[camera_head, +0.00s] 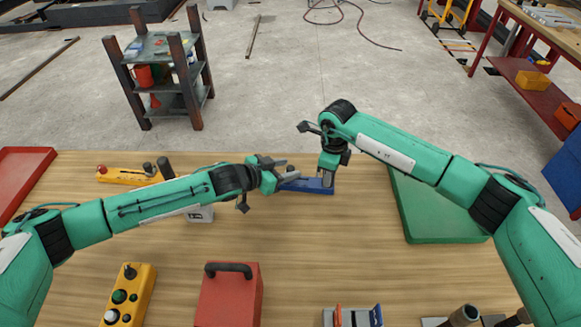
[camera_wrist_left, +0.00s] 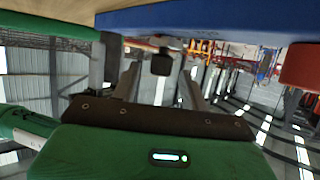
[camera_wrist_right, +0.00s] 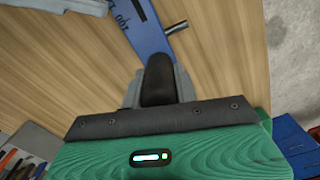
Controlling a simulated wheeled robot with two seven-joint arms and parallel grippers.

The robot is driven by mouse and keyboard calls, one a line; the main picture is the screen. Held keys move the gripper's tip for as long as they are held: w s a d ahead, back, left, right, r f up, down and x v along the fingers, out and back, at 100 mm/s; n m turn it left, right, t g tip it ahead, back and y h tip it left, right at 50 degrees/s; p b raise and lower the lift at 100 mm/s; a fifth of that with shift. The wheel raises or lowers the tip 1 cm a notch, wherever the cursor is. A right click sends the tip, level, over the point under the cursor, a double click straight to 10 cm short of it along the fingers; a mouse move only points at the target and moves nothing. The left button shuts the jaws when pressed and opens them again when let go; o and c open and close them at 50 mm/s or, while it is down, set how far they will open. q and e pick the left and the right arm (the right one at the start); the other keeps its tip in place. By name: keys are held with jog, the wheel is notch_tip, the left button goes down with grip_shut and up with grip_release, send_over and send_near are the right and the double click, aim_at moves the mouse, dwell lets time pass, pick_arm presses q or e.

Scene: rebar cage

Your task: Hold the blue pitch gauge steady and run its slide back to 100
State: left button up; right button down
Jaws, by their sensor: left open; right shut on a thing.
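The blue pitch gauge (camera_head: 310,187) lies flat on the wooden table, near the middle in the head view. In the right wrist view the gauge (camera_wrist_right: 148,32) shows the mark 100 and a short metal pin. My right gripper (camera_head: 327,181) is shut on a dark rounded grip (camera_wrist_right: 158,82) at the gauge's right end. My left gripper (camera_head: 288,173) is open at the gauge's left part, fingers level. In the left wrist view the gauge (camera_wrist_left: 220,22) crosses the top, and a small dark block (camera_wrist_left: 162,63) shows between the fingers. The slide's reading cannot be made out.
A green mat or tray (camera_head: 435,210) is to the right. A red box (camera_head: 229,297) and a yellow button box (camera_head: 128,296) stand at the front. Bare table lies in front of the gauge.

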pick_arm(q)
jog(key=shift+x, duration=1.05)
grip_shut()
jog(key=shift+s+d, duration=0.1)
jog(key=shift+d, duration=1.1)
jog(key=shift+s+d, duration=0.15)
jog(key=shift+d, duration=1.05)
grip_release()
